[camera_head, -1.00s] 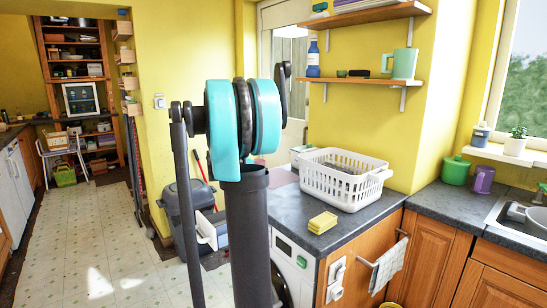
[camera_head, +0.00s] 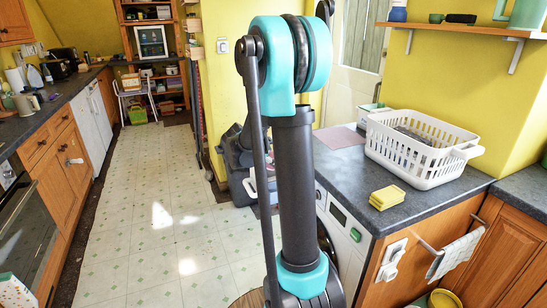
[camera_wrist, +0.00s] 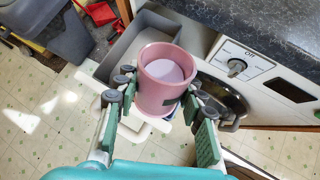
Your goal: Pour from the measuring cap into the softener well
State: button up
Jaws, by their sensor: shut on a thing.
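The measuring cap (camera_wrist: 161,95) is a pink cup in the middle of the wrist view, holding pale lilac liquid. It looks close to upright. My gripper (camera_wrist: 158,100) is shut on it, with green-padded fingers on both sides. The washing machine's drawer (camera_wrist: 127,49) is pulled out behind and below the cap; its grey walls show. The cap hides part of the drawer, and I cannot make out the softener well. In the head view my arm hides my gripper and the cap; the drawer (camera_head: 253,186) shows partly left of the washing machine (camera_head: 341,226).
The washing machine's knob (camera_wrist: 236,68) and round door are right of the cap. A dark counter (camera_head: 418,205) above the machine carries a white basket (camera_head: 415,150) and yellow sponges (camera_head: 387,197). A grey bin (camera_head: 235,150) stands behind the drawer. Tiled floor (camera_head: 140,200) is clear at left.

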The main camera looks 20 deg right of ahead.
jog(key=shift+f, duration=1.25)
jog(key=y, duration=0.1)
jog(key=r+y, duration=0.1)
jog(key=shift+a+r+m+y, duration=0.1)
jog(key=shift+m+y, duration=0.2)
jog(key=shift+y, duration=0.1)
jog(key=shift+a, duration=0.15)
jog(key=shift+f, duration=0.55)
jog(key=shift+y, duration=0.9)
jog(key=shift+a+g+y, duration=0.1)
jog(key=shift+g+y, duration=0.2)
jog(key=shift+y, duration=0.1)
jog(key=shift+m, duration=0.3)
